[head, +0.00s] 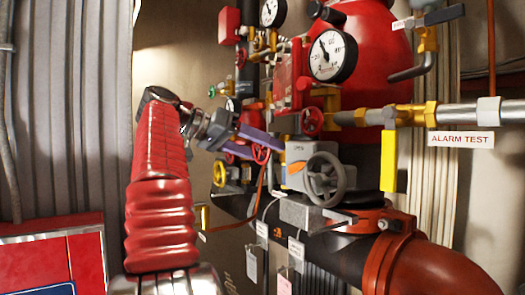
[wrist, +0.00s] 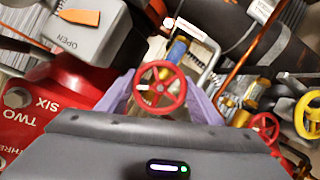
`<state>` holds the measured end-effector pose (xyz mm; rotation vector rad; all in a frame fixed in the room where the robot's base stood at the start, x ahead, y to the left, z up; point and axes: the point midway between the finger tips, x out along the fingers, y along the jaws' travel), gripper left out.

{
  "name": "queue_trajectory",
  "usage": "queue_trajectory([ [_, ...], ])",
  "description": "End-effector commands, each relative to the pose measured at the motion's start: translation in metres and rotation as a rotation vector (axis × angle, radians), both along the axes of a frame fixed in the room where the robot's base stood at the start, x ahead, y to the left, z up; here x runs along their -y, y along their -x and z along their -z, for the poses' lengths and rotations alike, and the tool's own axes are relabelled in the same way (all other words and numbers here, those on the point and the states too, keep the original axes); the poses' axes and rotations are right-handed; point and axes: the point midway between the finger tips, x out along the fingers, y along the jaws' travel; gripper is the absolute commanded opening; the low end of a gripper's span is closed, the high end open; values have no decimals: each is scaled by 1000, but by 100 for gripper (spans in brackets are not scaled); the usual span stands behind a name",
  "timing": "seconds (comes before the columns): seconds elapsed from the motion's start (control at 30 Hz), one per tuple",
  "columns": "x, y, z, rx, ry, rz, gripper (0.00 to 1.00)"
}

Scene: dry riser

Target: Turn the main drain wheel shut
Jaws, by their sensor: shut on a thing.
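A small red handwheel (wrist: 160,88) with spokes sits between the two purple fingers of my gripper (wrist: 158,95) in the wrist view. My gripper is shut on its rim. In the head view my gripper (head: 268,140) reaches in from the left, and the red wheel (head: 261,154) shows just below the fingers. Its label is not readable, so I cannot tell from the lettering whether it is the main drain wheel. A yellow handwheel (head: 219,174) is to its left in the head view and to its right in the wrist view (wrist: 308,115).
A larger grey handwheel (head: 326,180) on a grey box stands close to the right. Another red wheel (head: 312,121) and a pressure gauge (head: 333,55) are above it. A thick orange-red pipe (head: 425,265) fills the lower right. Thin pipes and hanging tags crowd the area below.

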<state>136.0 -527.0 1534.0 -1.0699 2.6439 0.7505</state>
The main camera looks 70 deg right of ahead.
Motion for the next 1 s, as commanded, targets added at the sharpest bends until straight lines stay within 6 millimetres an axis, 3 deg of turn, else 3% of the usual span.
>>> queue_trajectory([
  [0.33,0,0,2,135,114,1,37],
  [0.87,1,0,2,160,138,1,37],
  [0.9,1,0,2,160,138,1,62],
  [1.0,1,0,1,159,139,0,69],
])
